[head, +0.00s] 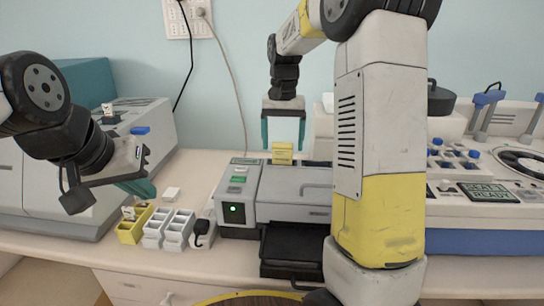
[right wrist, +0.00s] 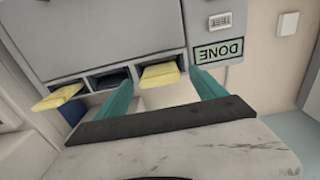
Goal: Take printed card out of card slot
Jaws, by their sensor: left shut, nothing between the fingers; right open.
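In the right wrist view, a grey machine has a row of slots. A yellow card (right wrist: 160,75) sticks out of one slot, beside a screen (right wrist: 219,50) reading DONE upside down. My right gripper (right wrist: 162,84) is open, its teal fingers on either side of this card; contact cannot be told. Another yellow card (right wrist: 58,97) sticks out at the left, and the slot between them looks empty. In the head view, my right gripper (head: 283,146) points down over a yellow piece (head: 283,154) behind the grey machine (head: 285,190). My left gripper (head: 146,182) is shut and empty at the left.
A yellow rack (head: 131,230) and white racks (head: 166,231) stand left of the machine, under my left gripper. A black tray (head: 290,262) juts from the machine's front. A large grey instrument (head: 60,190) stands at the left; a staining station (head: 480,240) is at the right.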

